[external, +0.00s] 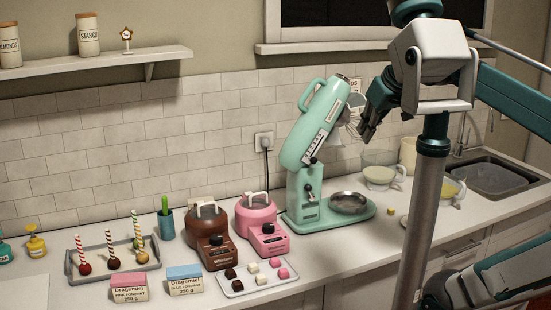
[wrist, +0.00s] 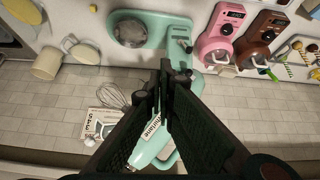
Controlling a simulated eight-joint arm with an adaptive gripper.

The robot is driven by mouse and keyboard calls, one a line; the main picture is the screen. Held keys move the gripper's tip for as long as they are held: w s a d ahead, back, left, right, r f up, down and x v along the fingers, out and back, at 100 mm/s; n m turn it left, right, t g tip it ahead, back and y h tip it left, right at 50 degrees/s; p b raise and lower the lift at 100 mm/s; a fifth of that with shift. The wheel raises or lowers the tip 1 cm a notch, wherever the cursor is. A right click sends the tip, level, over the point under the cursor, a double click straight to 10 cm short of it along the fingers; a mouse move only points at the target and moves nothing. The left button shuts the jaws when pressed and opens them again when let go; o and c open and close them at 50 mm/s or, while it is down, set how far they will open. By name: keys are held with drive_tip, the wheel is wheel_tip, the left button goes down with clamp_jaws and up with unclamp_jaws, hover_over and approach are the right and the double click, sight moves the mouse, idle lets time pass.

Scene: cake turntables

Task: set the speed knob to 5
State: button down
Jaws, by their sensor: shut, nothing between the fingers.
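The mint-green stand mixer (external: 318,115) stands on the counter with its head tilted up. A dark knob (external: 313,160) shows at the lower end of a pale marked strip on the head's side; its setting is too small to read. Another dark control (external: 308,187) is on the mixer's column. My gripper (external: 366,132) is shut and empty, beside the raised head on its right. In the wrist view my shut gripper (wrist: 164,75) covers part of the mixer head (wrist: 158,150). Its fingers hide whatever is behind them, and I cannot tell whether they touch the mixer.
A metal bowl (external: 349,202) sits on the mixer's base. A whisk (wrist: 112,96) is near my gripper. Pink (external: 256,213) and brown (external: 205,232) melting pots stand left of the mixer. Glass bowls (external: 380,174) stand right. A card (wrist: 100,122) is on the tiled wall.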

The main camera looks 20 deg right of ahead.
drive_tip(key=shift+w+a+n+p, duration=0.6)
drive_tip(key=shift+w+n+p, duration=0.2)
drive_tip(key=shift+w+p, duration=0.1)
drive_tip(key=r+n+g+h+p, duration=0.1)
drive_tip(key=n+g+p, duration=0.4)
drive_tip(key=n+p, duration=0.7)
hover_over(312, 159)
drive_tip(key=s+a, duration=0.2)
drive_tip(key=a, duration=0.2)
drive_tip(key=w+a+f+n+g+h+p, duration=0.1)
drive_tip(key=a+f+n+p, duration=0.3)
drive_tip(key=a+f, duration=0.2)
drive_tip(key=shift+w+f+n+g+h+p, duration=0.15)
drive_tip(key=shift+w+n+g+h+p, duration=0.15)
drive_tip(key=shift+n+h, duration=0.1)
drive_tip(key=shift+d+f, duration=0.15)
drive_tip(key=d+f, duration=0.5)
drive_tip(key=f, duration=0.2)
drive_tip(key=shift+w+d+f+p, duration=0.25)
drive_tip(key=shift+w+d+p, duration=0.1)
drive_tip(key=shift+d, duration=0.05)
